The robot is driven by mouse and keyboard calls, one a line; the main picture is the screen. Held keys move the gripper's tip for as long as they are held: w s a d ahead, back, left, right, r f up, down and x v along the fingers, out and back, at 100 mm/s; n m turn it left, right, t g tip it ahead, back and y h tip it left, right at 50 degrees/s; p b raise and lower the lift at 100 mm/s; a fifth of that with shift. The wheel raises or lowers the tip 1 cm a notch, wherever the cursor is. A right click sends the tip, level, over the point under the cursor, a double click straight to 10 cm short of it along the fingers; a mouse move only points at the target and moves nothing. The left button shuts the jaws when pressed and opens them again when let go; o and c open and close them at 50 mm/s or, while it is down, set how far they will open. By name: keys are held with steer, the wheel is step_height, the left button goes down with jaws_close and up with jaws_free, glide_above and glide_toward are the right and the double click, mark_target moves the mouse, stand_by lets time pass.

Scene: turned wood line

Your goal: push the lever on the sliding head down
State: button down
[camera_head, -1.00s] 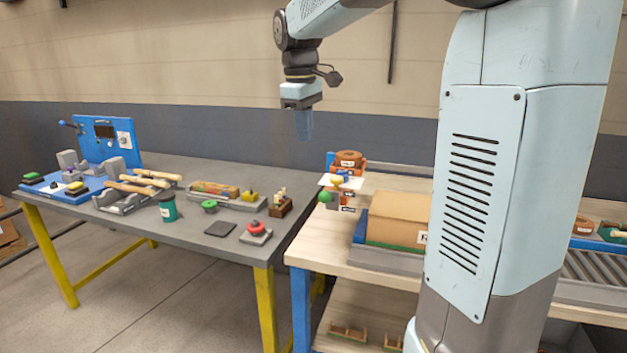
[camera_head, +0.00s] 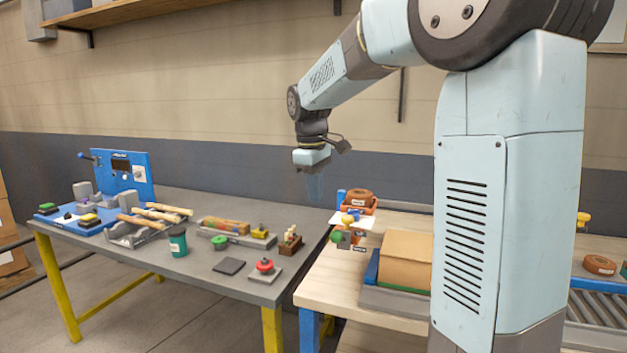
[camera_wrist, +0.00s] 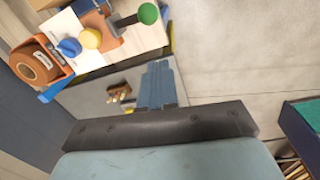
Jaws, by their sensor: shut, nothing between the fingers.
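A small orange and grey unit (camera_head: 347,238) with coloured knobs stands at the left end of the light wooden table. In the wrist view, a green ball (camera_wrist: 149,13) sits on a dark arm that sticks out sideways from the unit. A yellow knob (camera_wrist: 91,38) and a blue knob (camera_wrist: 69,47) sit beside it. I cannot tell for certain which part is the sliding head's lever. My gripper (camera_head: 315,187) points down above and just left of this unit, apart from it. Its blue fingers (camera_wrist: 157,88) are shut and empty.
The grey table (camera_head: 190,275) holds a blue panel (camera_head: 125,172) with a side handle, wooden sticks, a green cup (camera_head: 178,243) and a red button (camera_head: 265,265). A cardboard-coloured box (camera_head: 405,258) stands right of the knobbed unit. The air around my gripper is clear.

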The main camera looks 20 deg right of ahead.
mark_target(339, 236)
step_height(339, 236, down, 7)
steer(key=s+d, duration=0.1)
steer(key=d, duration=0.2)
steer(key=shift+f, duration=0.15)
steer(key=shift+a, duration=0.15)
steer(key=shift+s, duration=0.1)
